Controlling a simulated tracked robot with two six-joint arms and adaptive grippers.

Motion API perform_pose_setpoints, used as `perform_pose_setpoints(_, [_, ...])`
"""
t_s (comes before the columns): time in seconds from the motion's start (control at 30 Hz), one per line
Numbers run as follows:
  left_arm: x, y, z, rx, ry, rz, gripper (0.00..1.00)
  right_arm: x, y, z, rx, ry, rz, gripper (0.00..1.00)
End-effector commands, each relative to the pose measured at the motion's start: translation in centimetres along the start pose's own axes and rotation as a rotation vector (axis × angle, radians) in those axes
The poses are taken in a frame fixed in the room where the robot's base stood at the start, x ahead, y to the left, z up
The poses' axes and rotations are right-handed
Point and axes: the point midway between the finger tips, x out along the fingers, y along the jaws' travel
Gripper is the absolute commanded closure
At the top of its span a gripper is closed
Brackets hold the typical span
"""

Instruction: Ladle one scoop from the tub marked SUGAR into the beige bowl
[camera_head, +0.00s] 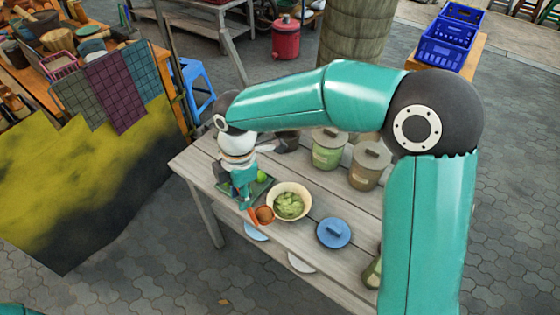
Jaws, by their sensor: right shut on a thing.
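The beige bowl (306,199) stands on the wooden table and holds green, leafy-looking contents. My right gripper (245,198) points down just left of the bowl. It is shut on what looks like an orange-brown ladle (264,214), whose round scoop is beside the bowl's lower left rim; I cannot tell whether they touch or what the scoop holds. A green lidded tub (327,155) and a brown lidded tub (365,178) stand behind the bowl, to the right. Their labels are too small to read, so I cannot tell which is SUGAR. My left gripper is out of view.
A dark tray (262,188) with a green round item lies under my right gripper. Pale plates (301,263) show at the table's front edge. My right arm arches over the table's right side.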

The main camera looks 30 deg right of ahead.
Motion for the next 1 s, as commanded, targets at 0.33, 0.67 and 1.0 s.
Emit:
perform_pose_setpoints(0.33, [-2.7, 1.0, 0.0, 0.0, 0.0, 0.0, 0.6, 0.5, 2.6, 10.4, -0.315, 0.002, -0.029, 1.0])
perform_pose_setpoints(0.67, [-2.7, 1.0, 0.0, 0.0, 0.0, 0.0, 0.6, 1.8, 2.0, 9.9, -0.366, -0.103, -0.015, 1.0])
perform_pose_setpoints(1.0, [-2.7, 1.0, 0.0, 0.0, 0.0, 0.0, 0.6, 4.4, 0.8, 6.8, -0.372, -0.358, 0.03, 1.0])
